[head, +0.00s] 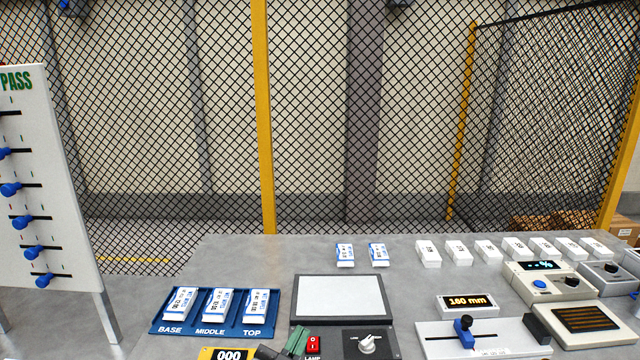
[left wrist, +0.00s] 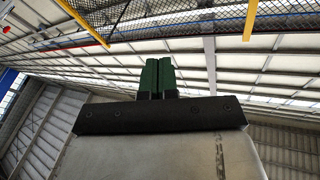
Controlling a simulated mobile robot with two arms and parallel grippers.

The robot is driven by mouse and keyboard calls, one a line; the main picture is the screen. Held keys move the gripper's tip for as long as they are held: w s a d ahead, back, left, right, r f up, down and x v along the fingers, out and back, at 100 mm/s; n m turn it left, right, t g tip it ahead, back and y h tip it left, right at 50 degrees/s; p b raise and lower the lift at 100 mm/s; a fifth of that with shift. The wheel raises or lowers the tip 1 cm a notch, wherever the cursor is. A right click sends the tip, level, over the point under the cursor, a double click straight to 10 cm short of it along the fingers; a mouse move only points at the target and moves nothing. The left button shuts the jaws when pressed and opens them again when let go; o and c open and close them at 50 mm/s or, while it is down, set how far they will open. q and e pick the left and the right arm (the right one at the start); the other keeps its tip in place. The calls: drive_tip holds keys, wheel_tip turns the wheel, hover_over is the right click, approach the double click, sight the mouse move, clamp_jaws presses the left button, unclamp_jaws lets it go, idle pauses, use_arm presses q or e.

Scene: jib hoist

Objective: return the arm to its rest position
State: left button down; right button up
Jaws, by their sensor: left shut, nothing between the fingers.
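My left gripper (head: 297,341) shows low in the head view, at the bottom edge of the picture, in front of the panel with the red lamp switch. Its green fingers are together with nothing between them. In the left wrist view the shut green fingers (left wrist: 158,77) point up toward the ceiling and the fence, with no object at them. Only the tip of my left arm shows in the head view; the rest is out of the picture. My right gripper does not show clearly in either view.
A blue tray (head: 157,328) marked BASE, MIDDLE and TOP holds white boxes. A light panel (head: 339,297), a slider gauge (head: 436,339) and a grey device (head: 583,318) stand on the table. A PASS board (head: 55,170) is at left; a mesh fence stands behind.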

use_arm(q)
drive_tip(key=s+a+f+n+g+y, duration=0.7)
drive_tip(key=a+f, duration=0.4)
drive_tip(key=f, duration=0.3)
drive_tip(key=s+a+f+g, duration=0.2)
drive_tip(key=s+g, duration=0.1)
drive_tip(key=s, duration=0.3)
drive_tip(key=s+a+f+m+g, duration=0.1)
drive_tip(key=s+a+f+g, duration=0.15)
drive_tip(key=s, duration=0.45)
drive_tip(key=s+a+f+g, duration=0.2)
drive_tip(key=s+f+g, duration=0.1)
drive_tip(key=s, duration=0.3)
wheel_tip(320, 180, down, 27)
drive_tip(key=s+g, duration=0.1)
drive_tip(key=s+a+f+g+y, duration=0.1)
drive_tip(key=s+a+f, duration=0.1)
drive_tip(key=s+f, duration=1.2)
drive_tip(key=shift+s+a+f, duration=0.25)
drive_tip(key=shift+s+a, duration=0.05)
drive_tip(key=shift+s, duration=0.6)
drive_tip(key=shift+g, duration=0.25)
